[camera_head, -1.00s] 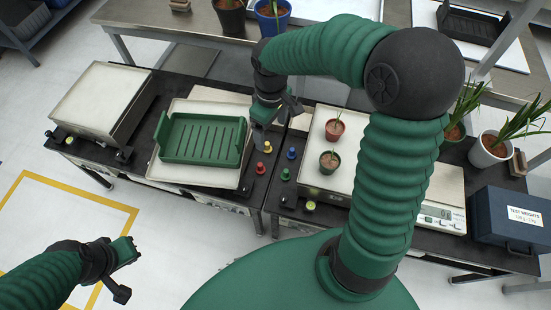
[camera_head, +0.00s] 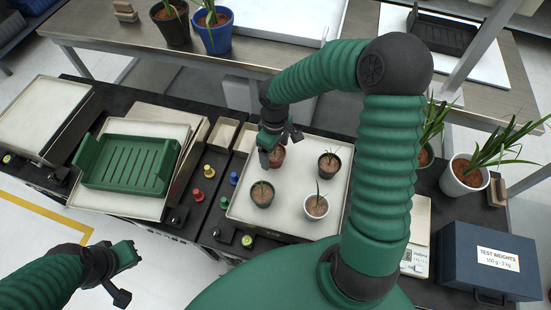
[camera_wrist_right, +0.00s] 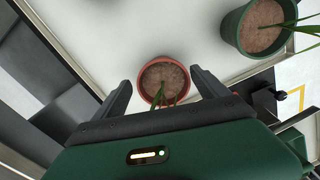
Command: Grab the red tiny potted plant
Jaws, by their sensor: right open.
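The red tiny potted plant (camera_head: 278,158) stands on a white-topped tray (camera_head: 242,212), partly hidden behind my right gripper (camera_head: 266,156) in the head view. In the right wrist view, the red pot (camera_wrist_right: 145,84) with brown soil and a small green sprout sits between the two open fingers of my right gripper (camera_wrist_right: 160,82).
A green pot (camera_head: 262,194), a white pot (camera_head: 316,207) and a black pot (camera_head: 329,164) share the tray. The green pot also shows in the right wrist view (camera_wrist_right: 258,32). A green slotted tray (camera_head: 126,168) lies left. A blue weights box (camera_head: 488,260) stands right.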

